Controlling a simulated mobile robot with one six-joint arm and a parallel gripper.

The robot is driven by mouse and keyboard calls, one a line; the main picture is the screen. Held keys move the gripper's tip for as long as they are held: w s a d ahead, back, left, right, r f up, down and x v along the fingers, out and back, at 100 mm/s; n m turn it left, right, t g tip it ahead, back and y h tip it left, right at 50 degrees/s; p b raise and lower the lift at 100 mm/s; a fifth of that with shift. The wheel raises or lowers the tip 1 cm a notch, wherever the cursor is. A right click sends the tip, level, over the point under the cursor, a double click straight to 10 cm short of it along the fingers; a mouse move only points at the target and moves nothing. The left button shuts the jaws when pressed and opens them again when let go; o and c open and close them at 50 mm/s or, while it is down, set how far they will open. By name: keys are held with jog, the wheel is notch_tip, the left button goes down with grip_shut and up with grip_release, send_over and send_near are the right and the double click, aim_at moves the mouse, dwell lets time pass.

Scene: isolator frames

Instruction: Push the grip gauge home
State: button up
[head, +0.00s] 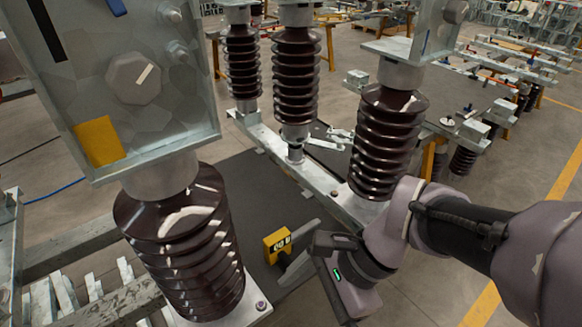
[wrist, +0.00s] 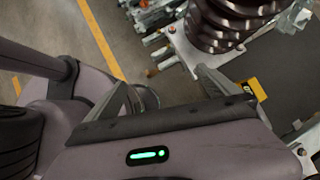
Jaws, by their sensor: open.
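A small yellow block with dark markings on its face, which looks like the grip gauge (head: 277,245), shows low in the middle of the head view, right of the front brown insulator. My gripper (head: 296,258) is beside it, with grey fingers reaching toward it. In the wrist view my gripper (wrist: 162,76) has its two fingers spread wide with nothing between them. The yellow gauge (wrist: 253,89) shows there just beyond the right finger, outside the gap. I cannot tell whether finger and gauge touch. Where the gauge is seated is hidden.
The large brown ribbed front insulator (head: 185,245) stands close on the left under a galvanised plate (head: 120,80). Another insulator (head: 387,140) rises just behind my wrist on a steel beam (head: 330,190). Open floor with a yellow line (head: 566,190) lies to the right.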

jog(key=w+a+f+m+t+y+p, duration=0.1)
jog(key=w+a+f+m+t+y, duration=0.15)
jog(key=w+m+y, duration=0.7)
jog(key=w+a+f+m+t+y+p, duration=0.1)
jog(key=w+a+f+m+y, duration=0.15)
jog(key=m, duration=1.35)
jog(key=m+t+h+b, duration=0.4)
jog(key=m+t+h, duration=0.7)
jog(key=m, duration=1.4)
send_near(281, 242)
jog(key=w+a, duration=0.2)
jog(key=w, duration=0.1)
jog(key=w+a+f+t+y, duration=0.1)
jog(key=w, duration=0.2)
jog(key=w+a+f+y, duration=0.1)
jog(key=w+a, duration=0.1)
jog(key=w, duration=0.1)
jog(key=shift+w+a+f+t, duration=0.1)
jog(key=shift+w+a+t, duration=0.15)
jog(key=shift+a, duration=0.1)
